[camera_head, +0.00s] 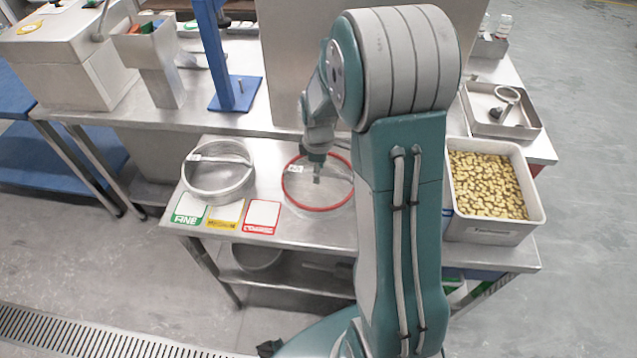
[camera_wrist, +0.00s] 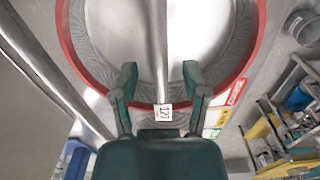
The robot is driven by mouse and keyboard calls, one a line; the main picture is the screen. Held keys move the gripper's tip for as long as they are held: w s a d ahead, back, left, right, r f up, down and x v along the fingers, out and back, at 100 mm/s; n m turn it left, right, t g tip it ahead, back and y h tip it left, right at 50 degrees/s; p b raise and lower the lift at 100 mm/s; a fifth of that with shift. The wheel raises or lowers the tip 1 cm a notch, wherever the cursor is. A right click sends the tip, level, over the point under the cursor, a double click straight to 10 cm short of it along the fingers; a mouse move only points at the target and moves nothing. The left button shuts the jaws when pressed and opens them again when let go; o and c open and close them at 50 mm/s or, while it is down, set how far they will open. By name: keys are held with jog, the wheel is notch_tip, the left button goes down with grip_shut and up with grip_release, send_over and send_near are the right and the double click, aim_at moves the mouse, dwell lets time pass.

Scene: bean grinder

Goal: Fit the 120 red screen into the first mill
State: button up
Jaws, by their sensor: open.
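The red-rimmed round screen (camera_head: 318,208) lies flat on the steel table, right of a plain steel-rimmed screen (camera_head: 217,199). In the wrist view the red rim (camera_wrist: 77,56) curves around a mesh with a metal bar across it. A small white tag (camera_wrist: 164,113) sits at the rim; I cannot read its number surely. My gripper (camera_head: 317,178) is over the red screen; in the wrist view its open fingers (camera_wrist: 160,80) straddle the bar with nothing clearly held. I cannot tell whether they touch it. A steel machine with a chute (camera_head: 157,62), perhaps a mill, stands at the back left.
Green, yellow and red label cards (camera_head: 226,213) lie along the table's front edge. A bin of beans (camera_head: 490,184) stands right of my arm. A blue stand (camera_head: 236,92) and a shallow tray (camera_head: 530,118) stand on the rear bench. My arm hides part of the table.

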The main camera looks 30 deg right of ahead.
jog(key=shift+f, duration=0.1)
dwell(0.3)
grip_shut()
notch_tip(320, 180, up, 4)
jog(key=shift+r, duration=0.1)
jog(key=s+r, duration=0.9)
jog(key=s, duration=0.5)
jog(key=shift+a+r, duration=0.2)
jog(key=shift+a, duration=0.25)
